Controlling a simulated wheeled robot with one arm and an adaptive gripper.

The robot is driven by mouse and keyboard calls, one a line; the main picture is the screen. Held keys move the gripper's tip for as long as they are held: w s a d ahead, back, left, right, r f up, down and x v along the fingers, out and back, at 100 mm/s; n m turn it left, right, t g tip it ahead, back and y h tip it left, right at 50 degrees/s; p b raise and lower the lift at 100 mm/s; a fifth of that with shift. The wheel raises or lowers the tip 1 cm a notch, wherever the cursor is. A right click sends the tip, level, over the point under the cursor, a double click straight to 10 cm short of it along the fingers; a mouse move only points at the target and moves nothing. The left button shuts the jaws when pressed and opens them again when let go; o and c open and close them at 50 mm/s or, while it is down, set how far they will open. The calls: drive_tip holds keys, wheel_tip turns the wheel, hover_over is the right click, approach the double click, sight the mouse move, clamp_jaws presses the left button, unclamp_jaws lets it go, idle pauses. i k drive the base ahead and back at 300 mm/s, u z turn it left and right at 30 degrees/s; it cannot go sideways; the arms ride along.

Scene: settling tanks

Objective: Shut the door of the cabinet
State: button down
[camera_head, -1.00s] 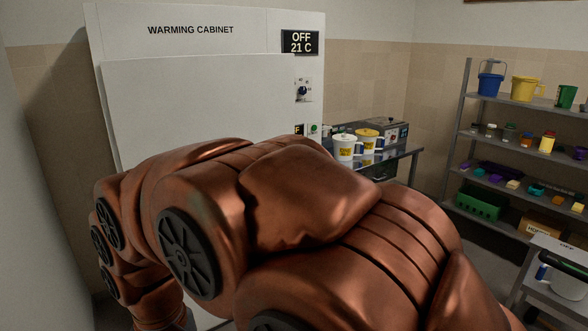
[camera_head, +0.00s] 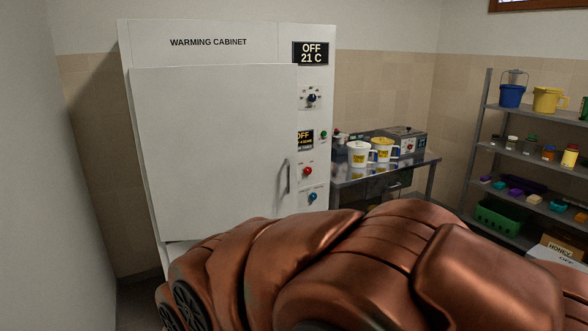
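The white warming cabinet (camera_head: 208,28) stands against the back wall. Its door (camera_head: 215,130) is a plain white panel with a grey vertical handle (camera_head: 287,176) near its right edge. The door's right edge overlaps the control strip, so the door seems to stand a little out from the front; I cannot tell the exact gap. My copper-coloured arm crosses the bottom of the view and hides the cabinet's lower part. My gripper is not in view, so I cannot see whether it touches the door.
The control strip (camera_head: 312,120) with displays and knobs is right of the door. A metal table (camera_head: 430,162) with white and yellow pots (camera_head: 359,153) stands to the right. A loaded shelf rack (camera_head: 483,130) is further right. A wall (camera_head: 30,180) is close on the left.

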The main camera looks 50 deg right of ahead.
sight(219, 142)
drive_tip(key=z, duration=0.45)
drive_tip(key=i, duration=1)
drive_tip(key=z, duration=0.75)
